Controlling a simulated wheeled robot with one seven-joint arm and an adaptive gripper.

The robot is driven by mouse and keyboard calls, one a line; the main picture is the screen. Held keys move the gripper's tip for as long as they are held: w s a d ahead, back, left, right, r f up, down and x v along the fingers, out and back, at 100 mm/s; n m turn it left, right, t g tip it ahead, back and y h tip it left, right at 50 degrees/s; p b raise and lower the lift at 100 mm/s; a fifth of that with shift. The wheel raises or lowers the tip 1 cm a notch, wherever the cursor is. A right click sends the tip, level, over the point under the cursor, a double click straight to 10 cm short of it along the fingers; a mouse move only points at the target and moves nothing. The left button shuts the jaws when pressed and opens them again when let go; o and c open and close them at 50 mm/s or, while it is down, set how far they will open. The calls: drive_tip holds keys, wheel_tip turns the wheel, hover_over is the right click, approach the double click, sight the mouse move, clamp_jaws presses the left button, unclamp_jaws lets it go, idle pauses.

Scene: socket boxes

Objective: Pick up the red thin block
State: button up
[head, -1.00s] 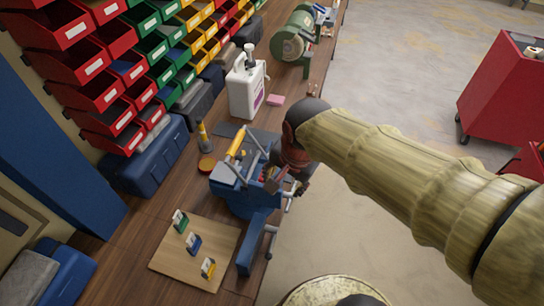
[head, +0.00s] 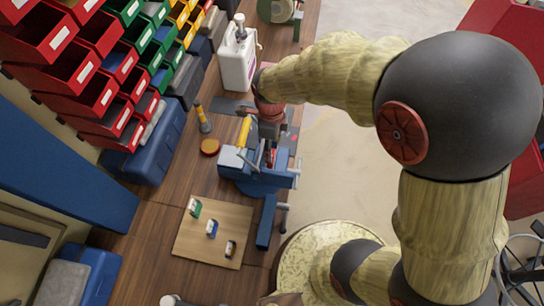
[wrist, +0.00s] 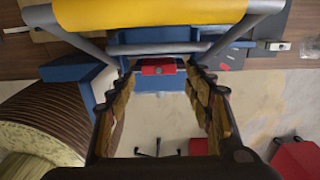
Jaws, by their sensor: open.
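The red thin block (wrist: 158,67) shows in the wrist view, straight ahead at the blue vise (wrist: 165,81). My gripper (wrist: 158,74) is open, with one finger on each side of the block in that picture. I cannot tell whether either finger touches it. In the head view, my gripper (head: 268,143) points down over the blue vise (head: 255,181) on the bench. A bit of red (head: 271,156) shows there, mostly hidden by my gripper and the vise parts.
A wooden board (head: 208,250) with three small socket boxes lies in front of the vise. A yellow-handled part (head: 244,132) is close to my gripper's left. A white jug (head: 238,62) stands behind. Coloured bins (head: 95,85) line the wall. Floor is open at right.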

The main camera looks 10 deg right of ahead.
wheel_tip(320, 180, down, 5)
drive_tip(key=shift+f+b, duration=0.2)
drive_tip(key=shift+b, duration=0.15)
drive_tip(key=shift+s, duration=0.1)
drive_tip(key=c, duration=0.3)
drive_tip(key=c, duration=0.7)
